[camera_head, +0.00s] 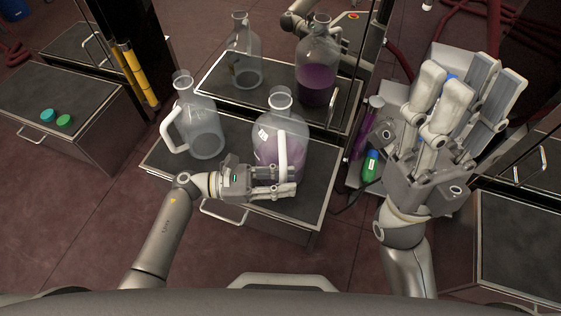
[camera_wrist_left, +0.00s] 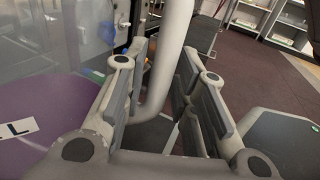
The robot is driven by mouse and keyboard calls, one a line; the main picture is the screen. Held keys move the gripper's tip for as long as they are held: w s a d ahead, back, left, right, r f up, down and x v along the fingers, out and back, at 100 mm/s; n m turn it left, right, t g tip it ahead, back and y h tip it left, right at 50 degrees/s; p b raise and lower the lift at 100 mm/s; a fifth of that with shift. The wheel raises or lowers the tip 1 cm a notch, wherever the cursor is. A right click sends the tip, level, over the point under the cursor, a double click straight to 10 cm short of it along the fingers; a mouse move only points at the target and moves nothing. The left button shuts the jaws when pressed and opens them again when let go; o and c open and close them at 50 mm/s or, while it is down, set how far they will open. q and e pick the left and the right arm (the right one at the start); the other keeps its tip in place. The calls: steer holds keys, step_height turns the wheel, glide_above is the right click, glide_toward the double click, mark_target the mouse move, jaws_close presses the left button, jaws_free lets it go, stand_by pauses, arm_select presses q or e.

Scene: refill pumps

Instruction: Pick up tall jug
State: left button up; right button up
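A tall clear jug (camera_head: 265,135) with purple liquid and a white handle stands upright on the dark-topped cart (camera_head: 235,175). Its purple contents (camera_wrist_left: 40,115) and a label with an "L" show in the left wrist view. My left gripper (camera_head: 290,181) is at the jug's handle. In the left wrist view the open fingers (camera_wrist_left: 163,95) stand on either side of the white handle (camera_wrist_left: 168,55), with a gap visible at the right finger. A second clear jug (camera_head: 204,130) with a white handle stands to the left and looks empty. My right gripper (camera_head: 462,85) is raised at the right, open and empty.
A shiny panel behind the cart seems to mirror the jugs and my arm. A small green bottle (camera_head: 371,166) and a purple tube (camera_head: 364,132) stand right of the cart. Another cart (camera_head: 65,110) at the left holds teal and green caps.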

arm_select(q)
jaws_close()
stand_by(0.3)
steer(key=shift+w+r, duration=0.1)
steer(key=shift+r, duration=0.15)
